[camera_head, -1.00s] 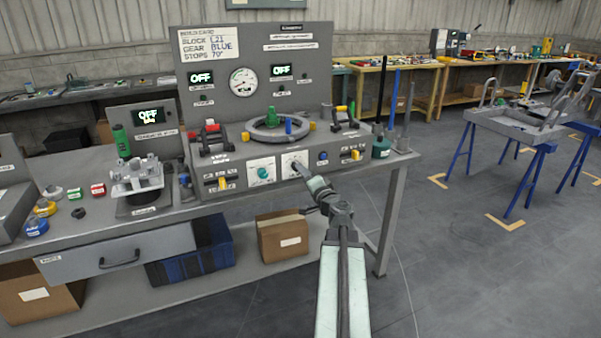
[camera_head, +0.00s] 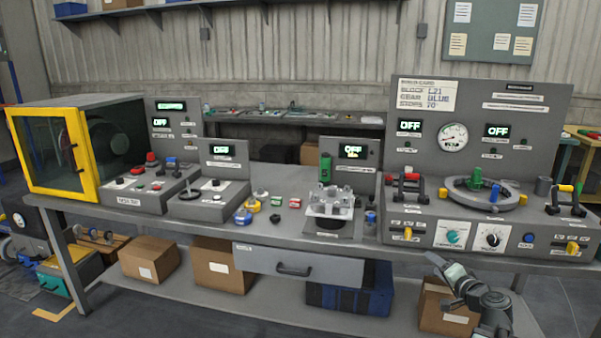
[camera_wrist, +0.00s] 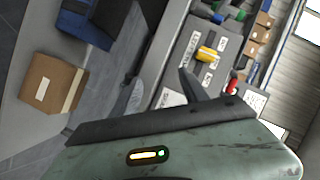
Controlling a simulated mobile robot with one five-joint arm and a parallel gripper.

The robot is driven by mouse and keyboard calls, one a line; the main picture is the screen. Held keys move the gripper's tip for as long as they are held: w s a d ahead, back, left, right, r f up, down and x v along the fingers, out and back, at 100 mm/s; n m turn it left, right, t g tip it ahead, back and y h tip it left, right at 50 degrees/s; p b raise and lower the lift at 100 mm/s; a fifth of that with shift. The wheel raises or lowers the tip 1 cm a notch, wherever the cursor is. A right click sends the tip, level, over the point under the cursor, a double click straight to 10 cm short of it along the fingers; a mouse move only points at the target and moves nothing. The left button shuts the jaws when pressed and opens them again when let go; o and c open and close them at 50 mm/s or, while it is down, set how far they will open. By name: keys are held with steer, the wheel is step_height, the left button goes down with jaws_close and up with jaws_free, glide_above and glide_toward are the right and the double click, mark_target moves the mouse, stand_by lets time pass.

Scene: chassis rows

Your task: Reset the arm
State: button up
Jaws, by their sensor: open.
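My gripper (camera_head: 440,279) is at the lower right of the head view, in front of the bench edge and below the right-hand test panel. It is open and nothing shows between its fingers. In the wrist view its two dark fingers (camera_wrist: 160,92) stand apart, with the tilted bench front and panel beyond them. My forearm shows at the bottom right of the head view and looks folded in close.
A cardboard box (camera_head: 446,308) sits on the lower shelf behind my gripper, beside a blue crate (camera_head: 345,301). A yellow-framed machine (camera_head: 78,150) stands at the left end. Floor shows at the lower right.

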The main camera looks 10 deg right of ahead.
steer(key=w+a+f+n+g+y, duration=0.1)
steer(key=a+f+n+g+y, duration=0.15)
steer(key=a, duration=0.45)
steer(key=w+a+f+n+g+y, duration=0.15)
steer(key=a+f, duration=0.25)
steer(key=a, duration=0.4)
steer(key=s+a+f+n+g+h, duration=0.2)
steer(key=s+a+f+n+g, duration=0.3)
steer(key=a, duration=0.6)
steer(key=s+a+f+n+g+h, duration=0.1)
steer(key=s+a+f+n+g, duration=0.1)
steer(key=s+a+f+g, duration=0.6)
step_height(320, 180, up, 24)
steer(key=w+a+t+h+p, duration=0.1)
steer(key=a+p, duration=0.1)
steer(key=p, duration=2.1)
steer(key=shift+w+r+n+t, duration=0.2)
steer(key=shift+r+n+t, duration=0.05)
steer(key=shift+n+t, duration=0.05)
